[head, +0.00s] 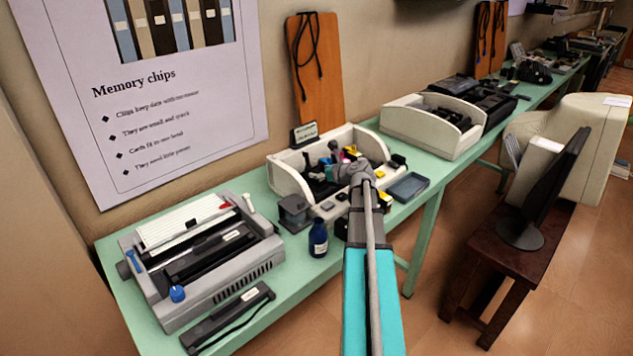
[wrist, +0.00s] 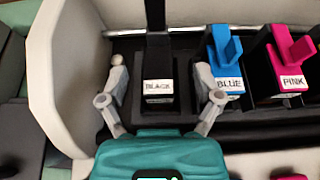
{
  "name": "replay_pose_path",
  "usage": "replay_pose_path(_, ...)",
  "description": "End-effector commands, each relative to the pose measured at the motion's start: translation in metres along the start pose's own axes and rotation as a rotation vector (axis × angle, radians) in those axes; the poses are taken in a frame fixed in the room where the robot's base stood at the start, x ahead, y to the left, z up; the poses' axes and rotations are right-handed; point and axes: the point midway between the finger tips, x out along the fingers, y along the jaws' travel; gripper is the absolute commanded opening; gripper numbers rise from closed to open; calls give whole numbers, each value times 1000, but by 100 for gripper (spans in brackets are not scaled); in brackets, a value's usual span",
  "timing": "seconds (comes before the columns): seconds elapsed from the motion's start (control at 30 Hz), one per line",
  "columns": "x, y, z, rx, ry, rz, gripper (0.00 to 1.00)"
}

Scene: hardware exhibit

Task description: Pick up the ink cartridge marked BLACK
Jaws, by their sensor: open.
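The black ink cartridge (wrist: 157,45) stands in a slot of the pale printer-like housing (wrist: 66,80) in the wrist view, its white label reading BLACK. My gripper (wrist: 160,78) is open, one finger on each side of that cartridge. A gap shows between each finger and the cartridge; its right finger is close to the blue cartridge. In the head view my gripper (head: 338,172) reaches into the housing (head: 290,180) on the green table, and it hides much of the slots.
The blue cartridge (wrist: 225,70) and the pink cartridge (wrist: 285,70) stand to the right of the black one. The housing's curved left wall is close to my left finger. A blue bottle (head: 318,238) and a grey tray (head: 408,186) stand nearby on the table.

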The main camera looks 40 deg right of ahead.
Motion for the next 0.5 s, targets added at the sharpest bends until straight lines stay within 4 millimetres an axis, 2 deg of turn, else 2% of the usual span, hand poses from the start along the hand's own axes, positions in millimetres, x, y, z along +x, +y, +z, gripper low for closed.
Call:
replay_pose_path(0.23, 32, 1, -4, 0, 0, 2, 83)
replay_pose_path(0.5, 41, 3, -2, -1, 0, 2, 83)
